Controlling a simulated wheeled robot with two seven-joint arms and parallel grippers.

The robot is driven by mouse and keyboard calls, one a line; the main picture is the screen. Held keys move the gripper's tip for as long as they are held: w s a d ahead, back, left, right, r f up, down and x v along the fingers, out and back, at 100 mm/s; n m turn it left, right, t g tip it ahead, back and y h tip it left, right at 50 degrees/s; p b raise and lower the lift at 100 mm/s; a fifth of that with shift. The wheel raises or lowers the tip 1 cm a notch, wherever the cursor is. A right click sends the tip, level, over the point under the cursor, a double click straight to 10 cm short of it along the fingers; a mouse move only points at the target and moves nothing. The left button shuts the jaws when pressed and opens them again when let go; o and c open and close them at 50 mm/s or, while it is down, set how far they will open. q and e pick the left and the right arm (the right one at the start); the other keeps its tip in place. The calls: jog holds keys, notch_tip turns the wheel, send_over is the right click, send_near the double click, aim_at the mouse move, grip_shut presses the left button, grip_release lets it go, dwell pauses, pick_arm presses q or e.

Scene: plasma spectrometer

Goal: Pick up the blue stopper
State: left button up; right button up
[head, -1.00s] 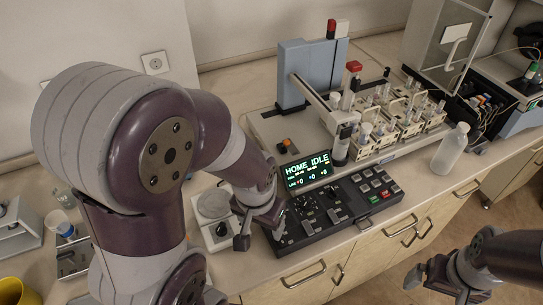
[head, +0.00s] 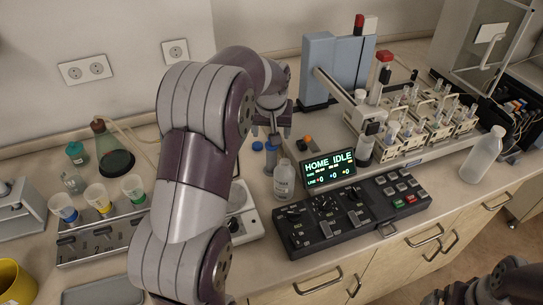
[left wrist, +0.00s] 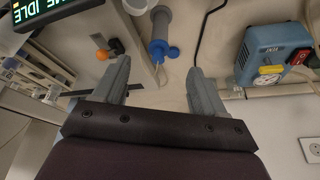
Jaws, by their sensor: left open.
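I cannot tell for certain whether this is the task's stopper. My left gripper (head: 273,122) is open and empty, with its fingers (left wrist: 162,85) spread apart, short of both pieces. My right gripper (head: 447,296) is at the bottom right, partly cut off.
A white labelled bottle (head: 283,181) stands right by the cylinder, left of the display (head: 330,169). The black control panel (head: 352,213) is in front. A flask (head: 112,150) and several cups stand left. A blue device (left wrist: 275,55) is right in the wrist view.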

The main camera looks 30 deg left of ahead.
pick_arm(q)
jog(key=shift+n, duration=0.7)
jog(key=w+a+f+p, duration=0.1)
jog(key=f, duration=0.1)
jog(key=w+a+f+p, duration=0.1)
jog(key=w+f, duration=0.1)
jog(key=f, duration=0.1)
jog(key=w+a+f+p, duration=0.1)
jog(key=w+f, duration=0.1)
jog(key=f, duration=0.1)
jog(key=shift+w+f, duration=0.1)
jog(key=shift+w, duration=0.05)
jog(key=shift+w+f, duration=0.25)
jog(key=shift+f, duration=0.15)
jog(key=shift+s+r, duration=0.1)
jog(key=c, duration=0.9)
jog(key=shift+c, duration=1.2)
